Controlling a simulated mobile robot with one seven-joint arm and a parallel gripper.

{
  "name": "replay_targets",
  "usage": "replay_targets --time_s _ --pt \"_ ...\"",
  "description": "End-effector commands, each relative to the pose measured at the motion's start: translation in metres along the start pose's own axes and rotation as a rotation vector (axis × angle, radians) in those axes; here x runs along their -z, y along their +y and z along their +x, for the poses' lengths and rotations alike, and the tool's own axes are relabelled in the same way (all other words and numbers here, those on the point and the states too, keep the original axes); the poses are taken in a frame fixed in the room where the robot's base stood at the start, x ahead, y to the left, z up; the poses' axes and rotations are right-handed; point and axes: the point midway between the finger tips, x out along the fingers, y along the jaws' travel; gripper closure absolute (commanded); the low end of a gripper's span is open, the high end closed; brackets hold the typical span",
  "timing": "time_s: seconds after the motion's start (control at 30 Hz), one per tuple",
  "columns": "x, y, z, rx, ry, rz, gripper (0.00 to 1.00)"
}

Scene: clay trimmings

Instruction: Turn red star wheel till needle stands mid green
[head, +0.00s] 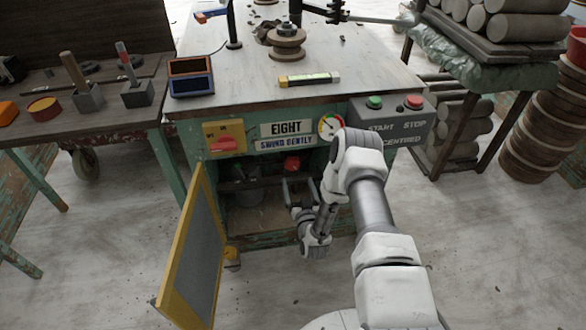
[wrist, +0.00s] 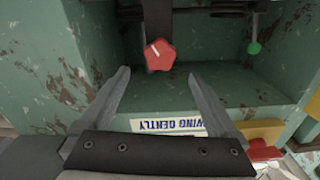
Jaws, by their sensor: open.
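The red star wheel (head: 291,163) sits inside the open cabinet under the bench, near the top of the opening. In the wrist view the star wheel (wrist: 160,55) shows a white mark and lies ahead of the fingertips, between their lines. My gripper (head: 299,181) is open and empty, just below and in front of the wheel, not touching it. Both fingers of my gripper (wrist: 160,80) show in the wrist view. The round gauge (head: 330,125) with coloured sectors is on the bench front; its needle is too small to read surely.
The yellow-framed door (head: 192,255) stands open left of the cabinet. A red switch (head: 226,145) on a yellow plate and a START/STOP box (head: 390,120) flank the signs. A green knob (wrist: 254,48) shows inside the cabinet. A dark bucket stands on the cabinet floor.

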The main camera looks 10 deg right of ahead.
Motion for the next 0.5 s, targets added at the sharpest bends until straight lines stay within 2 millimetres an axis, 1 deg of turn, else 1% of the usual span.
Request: replay_targets --time_s 0.03,0.2,0.3,0.4,0.5 --pt "-0.002 0.001 0.013 0.0 0.005 0.0 0.04" --pt "-0.003 0.001 0.048 -0.001 0.003 0.0 0.04" --pt "-0.002 0.001 0.066 -0.001 0.003 0.0 0.04" --pt "-0.002 0.001 0.079 0.0 0.002 -0.001 0.04" --pt "-0.001 0.0 0.088 0.0 0.0 -0.001 0.04"
